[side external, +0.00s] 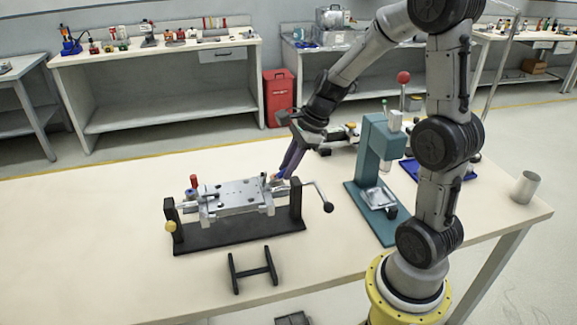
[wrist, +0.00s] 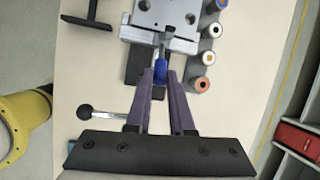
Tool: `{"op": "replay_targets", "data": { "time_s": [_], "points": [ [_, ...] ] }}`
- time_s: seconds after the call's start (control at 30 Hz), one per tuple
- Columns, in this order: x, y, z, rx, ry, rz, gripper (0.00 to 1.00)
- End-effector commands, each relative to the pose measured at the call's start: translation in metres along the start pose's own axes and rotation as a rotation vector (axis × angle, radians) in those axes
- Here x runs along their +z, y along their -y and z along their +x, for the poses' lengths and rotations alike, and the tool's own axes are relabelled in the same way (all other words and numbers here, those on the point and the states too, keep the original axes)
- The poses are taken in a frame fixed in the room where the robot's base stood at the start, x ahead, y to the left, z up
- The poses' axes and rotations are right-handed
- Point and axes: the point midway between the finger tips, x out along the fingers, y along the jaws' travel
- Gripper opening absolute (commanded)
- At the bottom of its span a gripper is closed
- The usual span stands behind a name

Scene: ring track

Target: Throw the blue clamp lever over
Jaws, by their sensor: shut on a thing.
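The blue clamp lever (wrist: 160,72) shows in the wrist view at the near end of the metal fixture plate (wrist: 163,18). My gripper (wrist: 161,76) has its two purple fingers on either side of the lever, shut on it. In the side view my gripper (side external: 279,176) reaches down to the right end of the fixture plate (side external: 238,196), which sits in a black frame (side external: 240,237). The lever is mostly hidden there by the fingers.
A crank with a black ball (side external: 328,207) sticks out right of the fixture. A teal press (side external: 372,150) stands to the right. A small black stand (side external: 253,268) lies in front. A metal cup (side external: 525,187) is at the far right. The table's left side is clear.

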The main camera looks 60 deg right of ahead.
Motion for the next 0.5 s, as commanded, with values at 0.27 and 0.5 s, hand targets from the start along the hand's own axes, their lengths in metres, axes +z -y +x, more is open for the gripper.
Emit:
{"op": "replay_targets", "data": {
  "time_s": [0.27, 0.5],
  "points": [
    [0.009, 0.002, -0.004, 0.016, -0.102, -0.022, 0.00],
    [0.020, 0.004, -0.006, 0.041, -0.257, -0.041, 0.00]
  ]
}}
